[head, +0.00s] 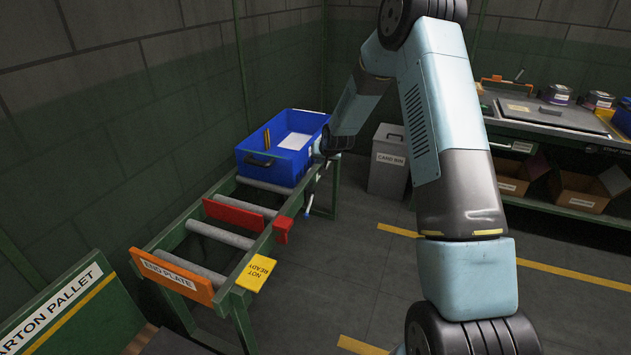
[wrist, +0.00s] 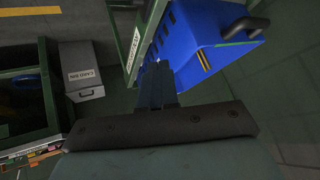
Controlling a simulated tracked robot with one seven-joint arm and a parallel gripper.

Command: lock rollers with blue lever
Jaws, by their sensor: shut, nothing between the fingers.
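The roller track has grey rollers (head: 221,235) on a green frame. A slim lever with a blue tip (head: 307,212) hangs at the track's right side, near its far half. A blue tote (head: 273,148) sits on the far rollers, and it also shows in the wrist view (wrist: 212,40). My gripper (head: 317,160) is by the tote's right side, above the lever, small and partly hidden by my wrist. In the wrist view its fingers (wrist: 157,82) are together and empty, beside the green rail. I cannot tell whether they touch anything. The lever is not clear in the wrist view.
A red plate (head: 233,213) crosses the rollers, with a red block (head: 282,229) at the side. An orange END PLATE (head: 172,277) closes the near end. A yellow NOT READY sign (head: 256,272) sticks out right. A grey card bin (head: 389,162) stands behind; floor right of the track is clear.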

